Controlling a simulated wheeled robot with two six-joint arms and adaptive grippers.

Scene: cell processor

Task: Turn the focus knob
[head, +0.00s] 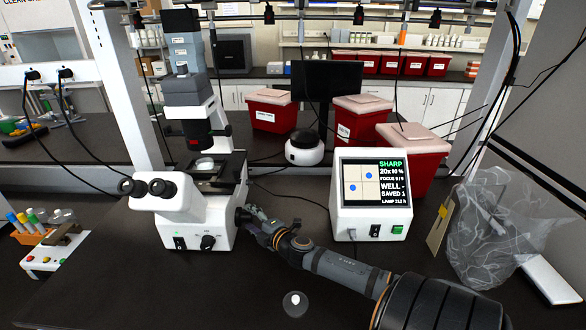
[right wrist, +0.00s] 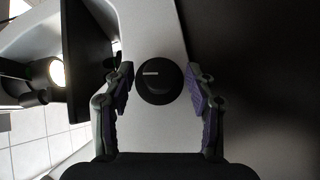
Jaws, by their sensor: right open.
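The white microscope (head: 195,215) stands left of centre on the dark bench. The focus knob (right wrist: 157,82) is round and black with a pale index line pointing left; in the head view it is largely hidden by my gripper at the microscope's right side. My right gripper (head: 257,222) reaches that side from the right. In the right wrist view its open fingers (right wrist: 158,90) stand on both sides of the knob, with a visible gap on each side. The display (head: 371,190) reads SHARP, 20x and SAVED 1. My left gripper is out of view.
A black knob (head: 208,242) is on the microscope's front. A tube rack (head: 38,235) stands at left, a clear bag (head: 490,235) at right. Red bins (head: 410,152) and a white round device (head: 304,148) stand behind. A small round object (head: 295,304) lies in front; bench around it is clear.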

